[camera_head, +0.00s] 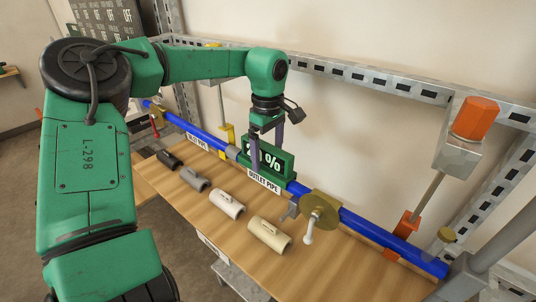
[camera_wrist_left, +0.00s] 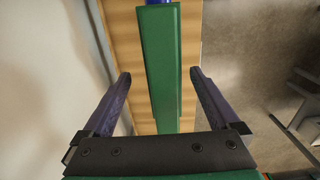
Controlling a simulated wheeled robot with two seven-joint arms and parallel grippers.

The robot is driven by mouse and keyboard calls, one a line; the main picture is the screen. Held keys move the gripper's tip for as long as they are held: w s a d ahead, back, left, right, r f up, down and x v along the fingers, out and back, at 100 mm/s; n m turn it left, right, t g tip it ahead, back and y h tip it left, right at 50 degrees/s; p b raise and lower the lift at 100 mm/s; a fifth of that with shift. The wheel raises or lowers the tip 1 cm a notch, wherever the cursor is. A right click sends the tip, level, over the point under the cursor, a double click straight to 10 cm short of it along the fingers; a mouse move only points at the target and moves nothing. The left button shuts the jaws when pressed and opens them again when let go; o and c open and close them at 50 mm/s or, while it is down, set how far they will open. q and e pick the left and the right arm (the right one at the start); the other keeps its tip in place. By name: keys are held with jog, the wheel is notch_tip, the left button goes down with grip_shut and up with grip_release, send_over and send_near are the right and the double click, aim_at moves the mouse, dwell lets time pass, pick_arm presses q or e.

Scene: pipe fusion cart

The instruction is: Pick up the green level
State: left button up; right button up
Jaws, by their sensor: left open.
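The green level (camera_head: 285,166) is a box with a white percent readout on its front. It sits on the blue pipe (camera_head: 352,219), above a label reading "OUTLET PIPE". My left gripper (camera_head: 266,138) points down at the level from above, and one finger hides part of the readout. In the left wrist view the level (camera_wrist_left: 163,60) runs lengthwise between the two open fingers (camera_wrist_left: 160,76), with a gap on each side. Whether the fingertips reach below its top is hard to tell. My right gripper is not in view.
Several pipe couplings, one of them white (camera_head: 227,204), lie along the wooden cart top (camera_head: 333,270). A brass disc (camera_head: 319,211) sits on the pipe right of the level. A metal rail (camera_head: 385,86) runs behind, and an orange-capped post (camera_head: 475,119) stands at right.

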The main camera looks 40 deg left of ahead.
pick_arm(q)
jog(key=shift+s+f, duration=0.2)
jog(key=shift+f, duration=0.35)
jog(key=shift+s+f, duration=0.15)
jog(key=shift+f, duration=0.35)
jog(key=shift+a+f, duration=0.1)
jog(key=shift+w, duration=0.1)
jog(key=c, duration=0.4)
grip_shut()
jog(key=shift+r, duration=0.55)
notch_tip(320, 180, up, 10)
jog(key=shift+f+b, duration=0.1)
jog(key=shift+b, duration=0.55)
notch_tip(320, 180, up, 9)
jog(key=p, duration=0.1)
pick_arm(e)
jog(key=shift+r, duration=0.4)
